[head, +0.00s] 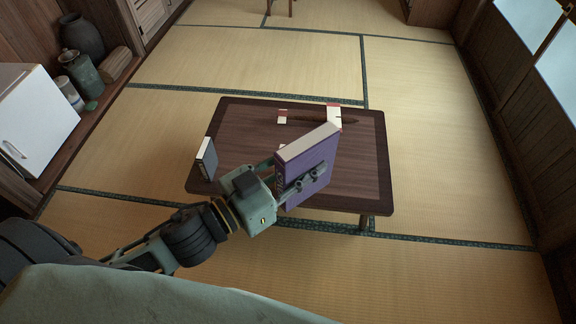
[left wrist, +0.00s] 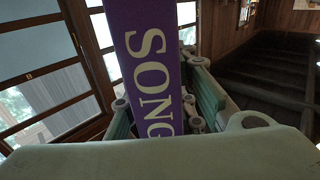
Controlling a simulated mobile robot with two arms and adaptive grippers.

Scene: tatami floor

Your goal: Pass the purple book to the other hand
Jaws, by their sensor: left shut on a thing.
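The purple book (head: 305,178) is held upright in the air above the near side of the low table in the head view. Its pale page edges face up. My left gripper (head: 303,180) is shut on the book, with one finger across its purple cover and the other mostly hidden behind it. In the left wrist view the book's purple spine (left wrist: 148,65) with large pale letters, "SONG", stands between the fingers of the gripper (left wrist: 158,112). My right gripper is in neither view.
The low dark table (head: 358,185) carries a small grey book (head: 206,158) standing at its left edge. A red and white object (head: 333,117) and a dark stick-like thing (head: 305,119) lie toward its back. A white box-like appliance (head: 36,118) and jars stand at left. Tatami around the table is clear.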

